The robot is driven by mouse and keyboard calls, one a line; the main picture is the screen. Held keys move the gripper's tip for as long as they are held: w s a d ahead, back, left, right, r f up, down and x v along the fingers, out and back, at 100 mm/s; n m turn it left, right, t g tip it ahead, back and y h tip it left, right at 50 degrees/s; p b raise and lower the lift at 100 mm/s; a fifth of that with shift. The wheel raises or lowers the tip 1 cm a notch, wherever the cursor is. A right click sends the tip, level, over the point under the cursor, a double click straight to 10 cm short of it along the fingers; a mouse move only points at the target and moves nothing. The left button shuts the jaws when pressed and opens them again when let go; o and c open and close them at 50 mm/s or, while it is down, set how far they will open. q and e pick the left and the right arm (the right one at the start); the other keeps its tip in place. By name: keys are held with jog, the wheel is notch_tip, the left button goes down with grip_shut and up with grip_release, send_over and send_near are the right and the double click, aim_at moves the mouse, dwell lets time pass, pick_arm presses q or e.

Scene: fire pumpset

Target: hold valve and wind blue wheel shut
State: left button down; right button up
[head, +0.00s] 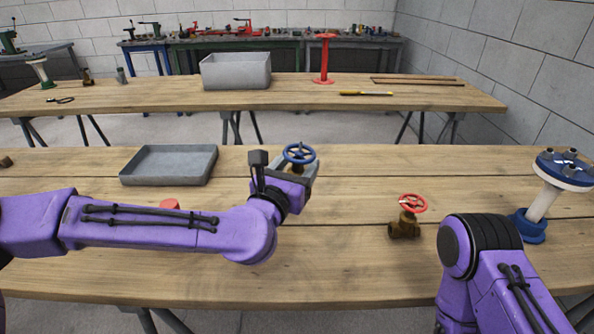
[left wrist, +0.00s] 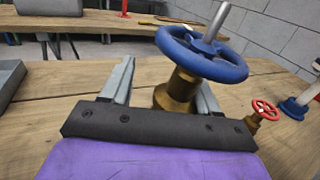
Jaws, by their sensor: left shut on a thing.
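The blue wheel (head: 299,153) sits on top of a brass valve near the middle of the front table; a grey stem rises from its hub. In the left wrist view the wheel (left wrist: 200,55) is above the brass body (left wrist: 178,92), and the valve stands about upright. My left gripper (head: 298,172) is shut on the brass valve body below the wheel, one grey finger (left wrist: 122,82) on each side. The valve's base is hidden by the gripper. My right arm shows at the lower right, but its gripper is out of view.
A second brass valve with a red wheel (head: 409,213) stands to the right. A grey tray (head: 170,165) lies to the left; a red round thing (head: 170,203) is partly behind my arm. A blue-and-white stand (head: 548,192) is at the right edge. Table between is clear.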

pick_arm(q)
jog(key=shift+w, duration=0.1)
dwell(0.3)
jog(key=shift+f+b, duration=5.6)
jog(key=shift+f, duration=0.35)
jog(key=shift+r, duration=0.1)
